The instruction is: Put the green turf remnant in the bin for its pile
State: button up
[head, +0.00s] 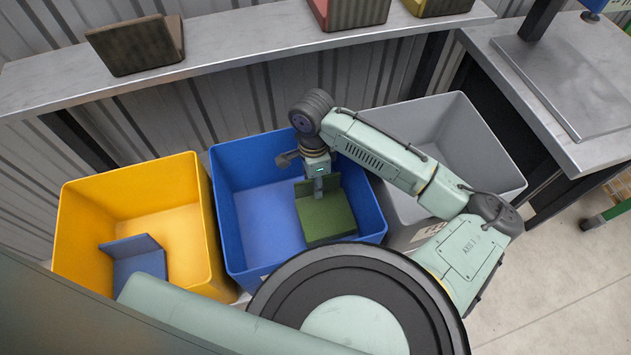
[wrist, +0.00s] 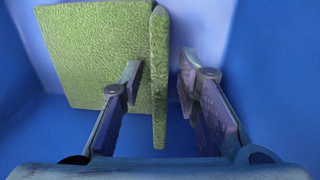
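The green turf remnant (head: 326,217) is an L-shaped piece with a flat panel and a narrower upright one. It is inside the blue bin (head: 232,237), toward its right side. In the wrist view the remnant (wrist: 95,50) shows its upright panel edge-on. My gripper (wrist: 160,66) is open, with one finger on each side of that panel. A gap shows between the panel and the right finger; contact on the left is unclear. In the head view my gripper (head: 319,186) reaches down into the blue bin over the remnant, its fingertips hard to make out.
A yellow bin (head: 133,196) on the left holds a blue L-shaped piece (head: 133,259). A grey bin (head: 420,120) stands on the right, partly behind my arm. A shelf (head: 240,48) behind carries dark, red and yellow holders. A metal bench (head: 560,75) is at right.

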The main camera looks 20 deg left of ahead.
notch_tip(320, 180, up, 12)
jog(key=shift+w+a, duration=0.3)
jog(key=shift+w, duration=0.15)
dwell(0.7)
